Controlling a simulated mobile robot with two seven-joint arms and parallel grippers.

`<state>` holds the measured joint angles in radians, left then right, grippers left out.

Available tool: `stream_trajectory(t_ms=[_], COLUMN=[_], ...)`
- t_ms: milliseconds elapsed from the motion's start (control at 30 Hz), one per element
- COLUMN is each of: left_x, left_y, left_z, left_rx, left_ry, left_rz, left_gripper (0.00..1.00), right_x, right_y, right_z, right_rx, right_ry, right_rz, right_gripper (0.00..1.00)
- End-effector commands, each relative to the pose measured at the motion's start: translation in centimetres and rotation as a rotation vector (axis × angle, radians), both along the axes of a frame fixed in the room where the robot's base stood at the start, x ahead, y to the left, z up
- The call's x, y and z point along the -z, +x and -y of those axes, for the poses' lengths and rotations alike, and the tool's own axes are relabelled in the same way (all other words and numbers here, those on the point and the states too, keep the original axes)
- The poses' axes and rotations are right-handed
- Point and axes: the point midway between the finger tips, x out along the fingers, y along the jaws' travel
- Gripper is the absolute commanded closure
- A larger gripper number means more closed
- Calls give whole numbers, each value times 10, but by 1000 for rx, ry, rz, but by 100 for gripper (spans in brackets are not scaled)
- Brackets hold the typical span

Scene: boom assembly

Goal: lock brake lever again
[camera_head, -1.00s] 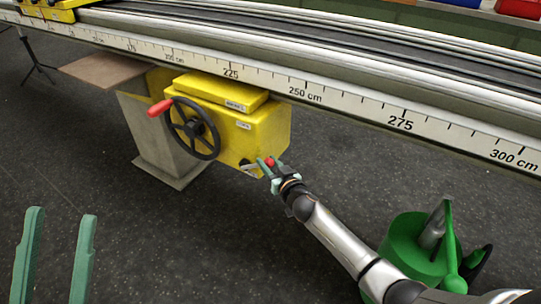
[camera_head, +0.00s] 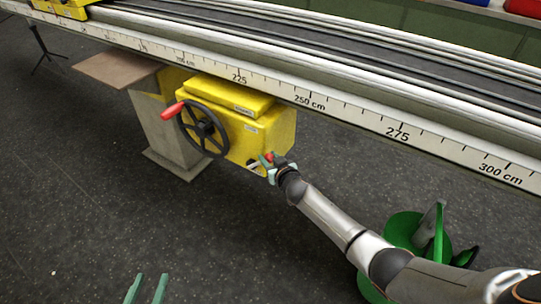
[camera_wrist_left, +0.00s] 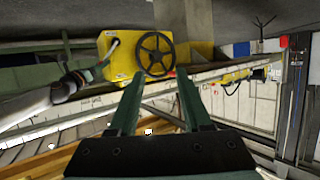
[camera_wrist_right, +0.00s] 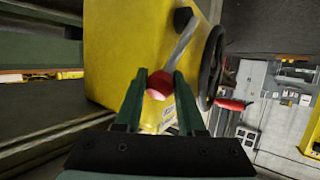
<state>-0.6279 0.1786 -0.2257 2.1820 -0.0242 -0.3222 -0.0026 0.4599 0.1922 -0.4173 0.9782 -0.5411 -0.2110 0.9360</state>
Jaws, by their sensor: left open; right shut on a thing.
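The brake lever is a grey metal bar (camera_wrist_right: 183,45) with a red knob (camera_wrist_right: 160,84), mounted by a dark pivot on the yellow box (camera_head: 262,132) under the rail. My right gripper (camera_head: 267,163) is at the lower right of the box. In the right wrist view its two green fingers (camera_wrist_right: 161,88) are shut on the red knob. The lever's pivot is hidden in the head view. My left gripper (camera_head: 146,290) is open and empty at the bottom left of the head view, well away from the box. Its fingers also show apart in the left wrist view (camera_wrist_left: 160,90).
A black handwheel (camera_head: 202,128) with a red handle (camera_head: 172,111) sits on the box's front, left of my right gripper. The long scaled rail (camera_head: 330,105) runs above. A green round object (camera_head: 405,228) stands on the floor beside my right arm.

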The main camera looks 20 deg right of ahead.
Motion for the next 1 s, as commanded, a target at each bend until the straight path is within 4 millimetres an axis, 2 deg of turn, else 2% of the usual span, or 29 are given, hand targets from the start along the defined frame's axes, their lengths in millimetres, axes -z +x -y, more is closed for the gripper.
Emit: stream_trajectory(t_ms=[100, 300, 467, 733, 767, 1000], left_x=[28, 64, 75, 76, 76, 76], left_y=[-19, -48, -58, -58, -58, -58], left_z=[1, 4, 5, 5, 5, 5], left_rx=[-7, -11, -12, -12, -12, -12], left_ry=[-2, -3, -4, -4, -4, -4], left_rz=[-150, -337, -392, -394, -394, -393], left_gripper=[51, 51, 51, 51, 51, 51], right_x=[-9, -11, -10, -9, -9, -8], right_y=[4, 7, 7, 7, 7, 7], right_z=[-3, -6, -7, -7, -7, -6], right_rx=[-1, -3, -4, -4, -4, -3], right_ry=[-17, -43, -52, -53, -53, -54], right_rz=[-22, -56, -66, -66, -65, -67], right_gripper=[100, 100, 100, 100, 60, 33])
